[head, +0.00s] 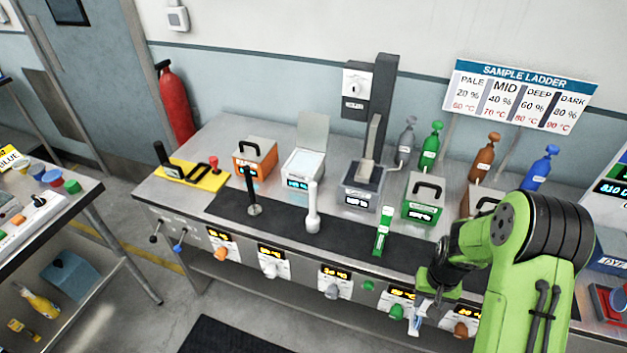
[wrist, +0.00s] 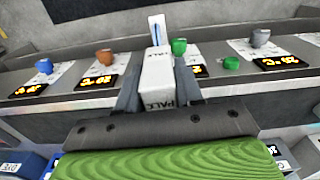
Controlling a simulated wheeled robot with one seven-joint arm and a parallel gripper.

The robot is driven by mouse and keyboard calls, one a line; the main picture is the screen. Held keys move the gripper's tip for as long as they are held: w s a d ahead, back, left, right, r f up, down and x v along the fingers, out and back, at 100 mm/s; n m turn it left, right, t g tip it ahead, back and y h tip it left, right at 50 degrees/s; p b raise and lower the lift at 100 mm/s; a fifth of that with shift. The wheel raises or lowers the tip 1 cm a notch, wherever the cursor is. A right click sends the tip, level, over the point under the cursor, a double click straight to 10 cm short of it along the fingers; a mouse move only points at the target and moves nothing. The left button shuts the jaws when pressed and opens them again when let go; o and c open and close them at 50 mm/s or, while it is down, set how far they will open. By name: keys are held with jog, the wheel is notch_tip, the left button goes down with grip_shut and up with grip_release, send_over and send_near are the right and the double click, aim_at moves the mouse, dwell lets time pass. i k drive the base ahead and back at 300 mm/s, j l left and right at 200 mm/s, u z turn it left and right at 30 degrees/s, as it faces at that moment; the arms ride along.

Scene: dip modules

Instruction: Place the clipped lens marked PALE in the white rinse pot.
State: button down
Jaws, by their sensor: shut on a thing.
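The clipped lens (wrist: 158,75) is a white block lettered PALE with a thin pale-blue and white piece at its far end. My gripper (wrist: 158,92) is shut on the block, one dark finger on each side. In the head view, my gripper (head: 427,297) is at the bench's front edge at right, with the lens (head: 415,319) hanging below it in front of the knob panel. The white box with a raised lid (head: 303,166), toward the bench's back left, looks like the white rinse pot. My gripper is well right of it and apart from it.
An orange box (head: 254,158), a grey press-like unit (head: 362,188) and a green box (head: 424,200) stand along the bench. Black (head: 252,190), white (head: 312,208) and green (head: 382,232) upright pieces stand on the dark strip. Coloured bottles (head: 431,146) stand behind.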

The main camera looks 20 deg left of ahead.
aim_at(300, 184)
jog(key=i+j+u, duration=0.1)
jog(key=j+u, duration=0.15)
jog(key=u, duration=0.2)
jog(key=i+j+u, duration=0.15)
jog(key=u, duration=0.25)
jog(key=i+j+u, duration=0.2)
jog(key=u, duration=0.25)
jog(key=i+j+u, duration=0.15)
jog(key=u, duration=0.25)
jog(key=i+u, duration=0.25)
jog(key=u, duration=0.2)
